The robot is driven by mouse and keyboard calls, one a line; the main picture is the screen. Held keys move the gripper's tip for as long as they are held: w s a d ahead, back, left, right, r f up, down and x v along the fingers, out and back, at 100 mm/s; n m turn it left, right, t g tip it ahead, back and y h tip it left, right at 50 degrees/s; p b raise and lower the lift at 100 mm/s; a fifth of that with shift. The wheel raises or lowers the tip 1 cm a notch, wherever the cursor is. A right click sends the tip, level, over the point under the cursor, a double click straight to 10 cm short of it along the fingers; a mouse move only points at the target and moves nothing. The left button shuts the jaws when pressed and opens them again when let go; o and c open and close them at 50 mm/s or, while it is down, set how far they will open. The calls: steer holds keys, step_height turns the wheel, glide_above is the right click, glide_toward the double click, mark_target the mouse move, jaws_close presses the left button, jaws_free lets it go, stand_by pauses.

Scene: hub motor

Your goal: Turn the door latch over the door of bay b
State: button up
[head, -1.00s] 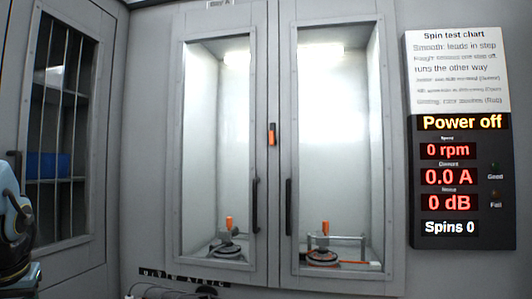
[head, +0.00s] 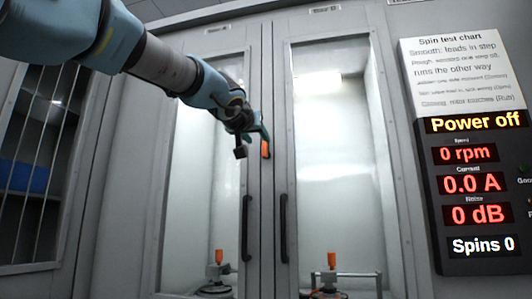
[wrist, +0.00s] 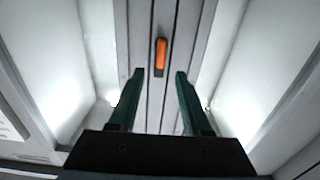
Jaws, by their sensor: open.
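The door latch (head: 265,149) is a small orange upright bar on the grey strip between the two glazed doors. In the wrist view the latch (wrist: 161,54) stands upright, centred between the fingers and beyond their tips. My gripper (head: 257,133) is open and empty, close to the latch in the head view; I see no contact. Its two green fingers (wrist: 160,76) show apart in the wrist view. The door of bay b (head: 335,150), on the right, is shut, with a black upright handle (head: 283,228).
The left bay's door (head: 205,170) is also shut, with its own black handle (head: 247,228). Devices with orange knobs stand inside both bays. A readout panel (head: 480,200) showing "Power off" is on the right. A barred cabinet (head: 30,170) stands at the left.

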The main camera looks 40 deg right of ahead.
mark_target(264, 147)
steer(key=p+x, duration=0.3)
steer(key=x, duration=0.6)
steer(key=shift+w+d, duration=0.15)
jaws_close()
